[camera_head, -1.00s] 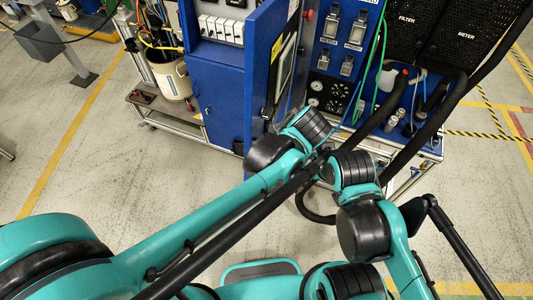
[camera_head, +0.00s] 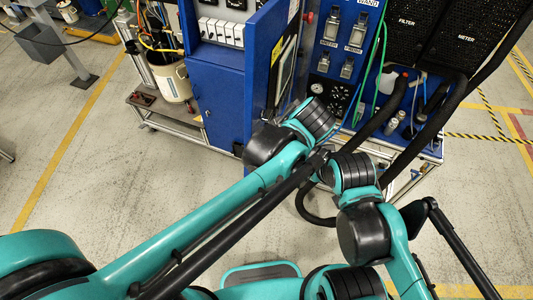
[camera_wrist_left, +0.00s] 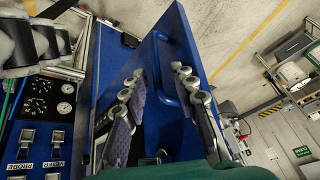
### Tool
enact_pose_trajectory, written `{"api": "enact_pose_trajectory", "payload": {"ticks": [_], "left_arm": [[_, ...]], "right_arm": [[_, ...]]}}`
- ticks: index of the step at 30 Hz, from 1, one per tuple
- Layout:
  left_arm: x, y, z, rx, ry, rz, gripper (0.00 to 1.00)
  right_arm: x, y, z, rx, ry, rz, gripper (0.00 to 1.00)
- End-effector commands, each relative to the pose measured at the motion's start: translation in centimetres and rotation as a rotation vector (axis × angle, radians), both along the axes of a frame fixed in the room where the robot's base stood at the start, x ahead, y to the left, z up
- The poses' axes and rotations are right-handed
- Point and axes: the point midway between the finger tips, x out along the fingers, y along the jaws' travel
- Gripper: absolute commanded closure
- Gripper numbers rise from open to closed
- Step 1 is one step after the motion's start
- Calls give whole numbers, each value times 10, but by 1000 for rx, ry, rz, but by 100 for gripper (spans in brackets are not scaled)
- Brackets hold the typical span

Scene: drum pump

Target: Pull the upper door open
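The upper door is a blue panel (camera_wrist_left: 150,70) on the cabinet. In the left wrist view, its blue curved handle (camera_wrist_left: 166,38) stands out from its face. My left gripper (camera_wrist_left: 155,92) shows there with its two padded fingers apart, one on each side of the handle area. The right finger overlaps part of the handle in the picture. I cannot tell whether either finger touches it. In the head view, the cabinet (camera_head: 216,95) stands upper centre, and my left arm hides the left gripper. My right gripper is not in view.
A pump panel with switches and gauges (camera_head: 345,50) stands right of the cabinet, with dark hoses (camera_head: 390,107). A white bucket (camera_head: 173,80) sits on a low shelf at left. My two arms are close together in the centre.

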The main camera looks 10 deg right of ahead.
Motion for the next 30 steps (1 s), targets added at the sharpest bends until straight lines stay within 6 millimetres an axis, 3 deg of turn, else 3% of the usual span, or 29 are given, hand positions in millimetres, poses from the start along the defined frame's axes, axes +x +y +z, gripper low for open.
{"api": "enact_pose_trajectory", "payload": {"ticks": [6,12,30], "left_arm": [[0,0,45,0,-1,0,71],[1,-1,68,1,-1,-1,71],[-1,-5,80,1,0,-2,71]], "right_arm": [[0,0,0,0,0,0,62],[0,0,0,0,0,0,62],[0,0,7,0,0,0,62]]}}
